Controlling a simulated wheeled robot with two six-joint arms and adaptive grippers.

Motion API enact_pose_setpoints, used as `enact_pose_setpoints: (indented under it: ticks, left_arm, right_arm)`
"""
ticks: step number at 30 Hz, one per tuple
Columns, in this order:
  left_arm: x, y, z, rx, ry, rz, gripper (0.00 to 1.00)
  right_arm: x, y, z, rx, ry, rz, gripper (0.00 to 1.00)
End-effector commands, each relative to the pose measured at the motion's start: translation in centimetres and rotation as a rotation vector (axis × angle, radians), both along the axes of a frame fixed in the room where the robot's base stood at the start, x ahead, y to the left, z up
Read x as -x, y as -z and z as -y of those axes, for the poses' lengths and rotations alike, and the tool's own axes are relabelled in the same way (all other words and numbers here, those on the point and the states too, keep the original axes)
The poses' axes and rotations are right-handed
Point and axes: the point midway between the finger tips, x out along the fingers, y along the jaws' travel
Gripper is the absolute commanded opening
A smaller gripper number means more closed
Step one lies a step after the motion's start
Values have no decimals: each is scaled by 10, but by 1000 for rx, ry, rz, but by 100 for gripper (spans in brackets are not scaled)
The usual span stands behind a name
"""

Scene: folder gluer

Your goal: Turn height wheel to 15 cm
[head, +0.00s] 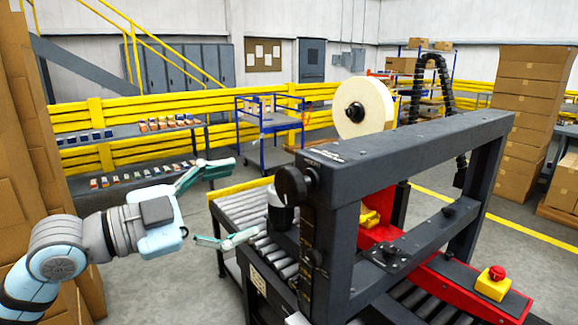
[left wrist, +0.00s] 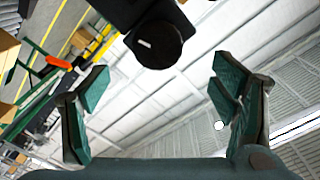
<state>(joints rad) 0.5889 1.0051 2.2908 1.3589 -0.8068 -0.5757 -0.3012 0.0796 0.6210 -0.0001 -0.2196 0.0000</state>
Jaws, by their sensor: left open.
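The height wheel (head: 291,186) is a round black knob on the near upper corner of the machine's dark frame (head: 400,150). In the left wrist view the wheel (left wrist: 158,44) shows at the top centre, with a short white mark on its face. A narrow scale strip (head: 308,222) runs down the post below the wheel; its numbers are too small to read. My left gripper (head: 246,196) is open and empty, its teal fingers spread to the left of the wheel and apart from it. In the left wrist view the wheel lies beyond and between the fingertips (left wrist: 160,82). My right gripper is not in view.
A roller conveyor (head: 232,212) runs below and behind the wheel. A red emergency button on a yellow box (head: 493,283) sits at the lower right. Stacked cartons (head: 18,150) stand close on the left beside my arm. Floor is open between them and the conveyor.

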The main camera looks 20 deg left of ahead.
Motion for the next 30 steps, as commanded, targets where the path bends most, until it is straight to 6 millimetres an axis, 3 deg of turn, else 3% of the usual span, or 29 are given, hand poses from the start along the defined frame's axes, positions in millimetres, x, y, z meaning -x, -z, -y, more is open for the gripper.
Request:
enact_pose_setpoints:
  ticks: [3,13,25,30]
  left_arm:
    - [-15,-5,17,13,6,-2,79]
    - [-66,-1,60,7,1,-4,79]
    - [-77,2,69,2,-1,-4,79]
    - [-77,2,69,2,0,-4,54]
  right_arm:
    - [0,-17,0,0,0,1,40]
    - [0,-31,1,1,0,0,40]
    - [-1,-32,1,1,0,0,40]
    - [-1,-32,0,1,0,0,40]
